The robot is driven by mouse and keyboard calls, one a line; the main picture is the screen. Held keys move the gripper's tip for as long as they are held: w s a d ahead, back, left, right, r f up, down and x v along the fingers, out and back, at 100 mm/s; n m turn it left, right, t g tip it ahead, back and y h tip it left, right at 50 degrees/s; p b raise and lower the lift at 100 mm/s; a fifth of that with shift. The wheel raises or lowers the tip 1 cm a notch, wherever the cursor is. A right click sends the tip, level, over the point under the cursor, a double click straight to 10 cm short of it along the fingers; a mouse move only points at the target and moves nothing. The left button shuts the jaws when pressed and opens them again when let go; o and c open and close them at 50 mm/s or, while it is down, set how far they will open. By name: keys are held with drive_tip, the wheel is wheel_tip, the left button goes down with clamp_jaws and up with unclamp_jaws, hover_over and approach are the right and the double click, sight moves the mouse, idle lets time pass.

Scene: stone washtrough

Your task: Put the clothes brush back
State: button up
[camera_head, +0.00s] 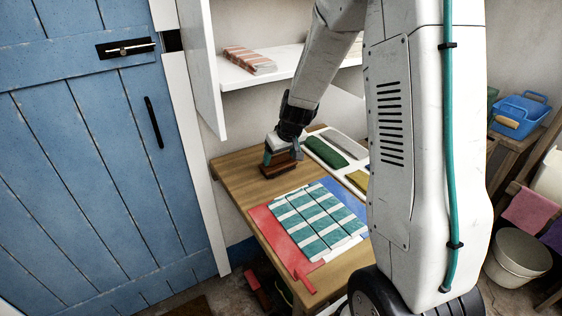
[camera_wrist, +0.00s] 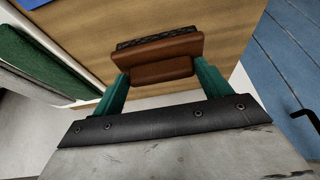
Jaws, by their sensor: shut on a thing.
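The clothes brush is a brown wooden block with dark bristles, and my gripper (camera_head: 279,152) is shut on it. In the head view the brush (camera_head: 278,165) is at the left rear of the wooden table (camera_head: 232,172). In the wrist view the brush (camera_wrist: 158,58) sits between the teal fingers of my gripper (camera_wrist: 160,80), bristle side away from the palm. I cannot tell whether it touches the table. A white tray (camera_head: 317,158) to its right holds a green item (camera_head: 325,152) and a yellowish item (camera_head: 357,180). My arm hides part of the tray.
A striped teal-and-white cloth (camera_head: 317,220) lies on red and blue cloths at the table's front. A white shelf (camera_head: 262,75) with a folded striped cloth (camera_head: 248,60) is above the table. A blue door (camera_head: 90,150) stands left. A blue basket (camera_head: 520,112) is at right.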

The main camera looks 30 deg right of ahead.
drive_tip(key=shift+f, duration=1.25)
drive_tip(key=shift+f, duration=0.1)
drive_tip(key=o, duration=1)
drive_tip(key=shift+s+r, duration=0.1)
drive_tip(key=shift+r, duration=0.4)
drive_tip(key=v, duration=1.1)
drive_tip(key=s+a+r+g, duration=0.1)
drive_tip(key=s+a+r, duration=0.8)
drive_tip(key=s, duration=0.4)
drive_tip(key=s+a, duration=0.1)
drive_tip(key=s, duration=0.4)
drive_tip(key=s+a+r+g, duration=0.1)
drive_tip(key=s, duration=0.5)
drive_tip(key=s+a+r+g, duration=0.1)
drive_tip(key=s, duration=0.4)
drive_tip(key=shift+s+r, duration=0.15)
drive_tip(key=shift+s, duration=0.1)
